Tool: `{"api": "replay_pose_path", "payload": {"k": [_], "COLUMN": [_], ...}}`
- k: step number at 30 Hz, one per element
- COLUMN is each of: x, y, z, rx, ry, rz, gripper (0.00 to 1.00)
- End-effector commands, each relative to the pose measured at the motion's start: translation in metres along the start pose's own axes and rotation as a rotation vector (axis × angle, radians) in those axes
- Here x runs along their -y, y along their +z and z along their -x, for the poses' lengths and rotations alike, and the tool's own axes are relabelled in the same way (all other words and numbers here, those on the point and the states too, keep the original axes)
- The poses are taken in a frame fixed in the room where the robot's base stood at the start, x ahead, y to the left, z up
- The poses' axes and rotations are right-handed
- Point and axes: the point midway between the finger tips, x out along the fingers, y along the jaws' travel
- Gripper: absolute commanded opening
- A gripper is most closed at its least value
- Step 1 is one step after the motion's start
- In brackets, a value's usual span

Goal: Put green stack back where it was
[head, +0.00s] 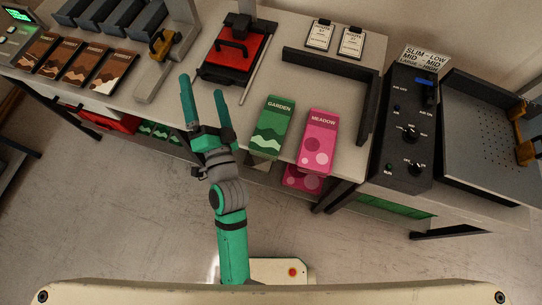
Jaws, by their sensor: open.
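The green stack labelled GARDEN (272,128) is on the table, near its front edge and left of the pink MEADOW stack (318,142). My gripper (203,88) is open and empty. It is left of the green stack and apart from it, with its fingers pointing toward the back of the table. More green packs (160,132) show below the table at the left, partly hidden by the tabletop.
A black L-shaped guide (328,63) borders the table's right part, with two clipboards (320,35) behind it. A red press (234,54) and a thin rod stand behind my gripper. A dark control box (408,118) is at right. Brown packs (75,62) lie left.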

Motion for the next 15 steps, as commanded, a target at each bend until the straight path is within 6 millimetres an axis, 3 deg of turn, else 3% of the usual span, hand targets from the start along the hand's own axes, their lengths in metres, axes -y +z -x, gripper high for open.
{"api": "replay_pose_path", "payload": {"k": [6,15], "x": [-0.058,-0.108], "y": [0.004,-0.001], "z": [0.076,0.195], "rx": [-0.044,0.001], "ry": [0.177,0.383], "rz": [0.174,0.508], "gripper": [0.93,0.93]}}
